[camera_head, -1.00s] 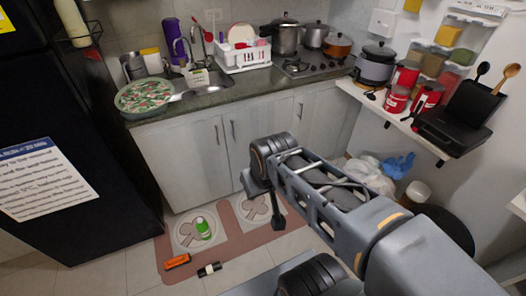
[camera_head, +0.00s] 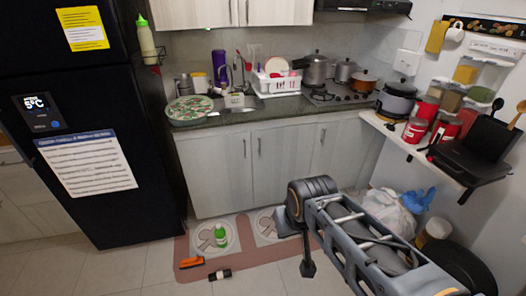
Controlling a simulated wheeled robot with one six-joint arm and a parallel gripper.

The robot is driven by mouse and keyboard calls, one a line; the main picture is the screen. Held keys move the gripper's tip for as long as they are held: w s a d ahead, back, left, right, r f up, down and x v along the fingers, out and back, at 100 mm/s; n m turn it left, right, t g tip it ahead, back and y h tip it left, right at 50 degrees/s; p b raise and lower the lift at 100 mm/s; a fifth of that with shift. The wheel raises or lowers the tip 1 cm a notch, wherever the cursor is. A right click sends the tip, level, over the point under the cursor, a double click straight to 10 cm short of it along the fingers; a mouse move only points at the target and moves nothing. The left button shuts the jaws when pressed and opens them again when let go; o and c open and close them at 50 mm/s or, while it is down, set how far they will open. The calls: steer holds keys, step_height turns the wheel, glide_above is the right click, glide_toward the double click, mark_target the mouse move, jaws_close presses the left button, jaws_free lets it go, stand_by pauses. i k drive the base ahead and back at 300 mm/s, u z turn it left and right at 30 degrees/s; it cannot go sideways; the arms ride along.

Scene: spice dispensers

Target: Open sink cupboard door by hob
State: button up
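The sink cupboard has two pale wood doors below the counter, both shut. The door nearer the hob (camera_head: 283,172) has a slim upright handle (camera_head: 260,145) near its left edge. The other sink door (camera_head: 215,178) has its handle (camera_head: 244,148) near its right edge. The hob (camera_head: 338,94) is on the counter to the right. My gripper (camera_head: 307,270) seems to be the small dark part hanging below my arm's end, over the floor in front of the cupboards and apart from the doors. Its fingers are too small to tell whether they are open.
A floor mat (camera_head: 183,250) lies before the cupboards, with a green bottle (camera_head: 221,237), an orange item (camera_head: 192,262) and a dark bottle (camera_head: 220,275) on or near it. A black fridge (camera_head: 100,130) stands left. White bags (camera_head: 394,212) and a bin (camera_head: 466,262) are at right.

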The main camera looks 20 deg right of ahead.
mark_target(281, 156)
steer(key=z, duration=0.75)
steer(key=i, duration=1.1)
steer(key=u, duration=0.75)
steer(key=i, duration=0.35)
steer(key=u, duration=0.4)
